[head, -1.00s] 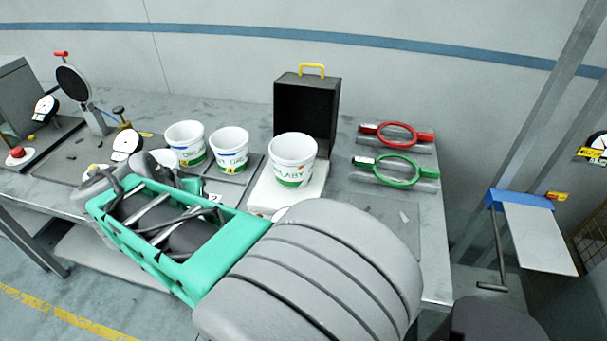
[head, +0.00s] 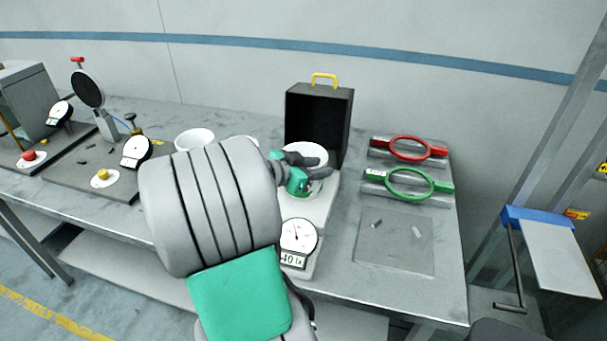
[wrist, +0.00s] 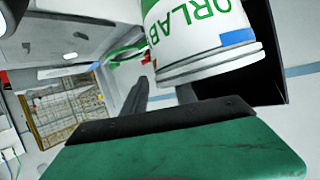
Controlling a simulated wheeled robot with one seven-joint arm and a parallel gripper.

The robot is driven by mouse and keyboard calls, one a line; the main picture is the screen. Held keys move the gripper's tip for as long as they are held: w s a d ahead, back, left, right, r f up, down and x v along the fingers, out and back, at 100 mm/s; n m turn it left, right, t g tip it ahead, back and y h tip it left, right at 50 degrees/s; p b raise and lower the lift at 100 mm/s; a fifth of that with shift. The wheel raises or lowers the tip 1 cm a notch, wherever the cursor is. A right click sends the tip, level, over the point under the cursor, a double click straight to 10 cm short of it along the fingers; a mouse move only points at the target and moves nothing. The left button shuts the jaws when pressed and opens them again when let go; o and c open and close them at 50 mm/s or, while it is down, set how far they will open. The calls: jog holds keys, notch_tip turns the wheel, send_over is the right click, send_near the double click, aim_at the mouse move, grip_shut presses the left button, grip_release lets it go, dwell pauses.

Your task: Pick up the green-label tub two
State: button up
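A white tub with green lettering (head: 306,150) stands on a pale stand in front of a black open box, partly hidden by my gripper. In the wrist view this tub (wrist: 205,35) appears upside down, close to the fingers. Two more white tubs stand to its left: one (head: 194,137) shows mostly its rim, and the other is nearly hidden behind my arm. I cannot tell which is numbered two. My gripper (head: 314,168) is at the front of the tub on the stand, its dark fingers apart. They also show apart in the wrist view (wrist: 163,97); contact is unclear.
The black box (head: 320,115) with a yellow handle stands behind the tub. A dial (head: 298,236) sits at the stand's front. Red (head: 409,149) and green (head: 409,183) ring holders lie right. Gauges (head: 135,151) stand left. The front right mat (head: 395,250) is mostly clear.

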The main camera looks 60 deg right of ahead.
jog(key=shift+c, duration=0.5)
grip_shut()
dwell(0.8)
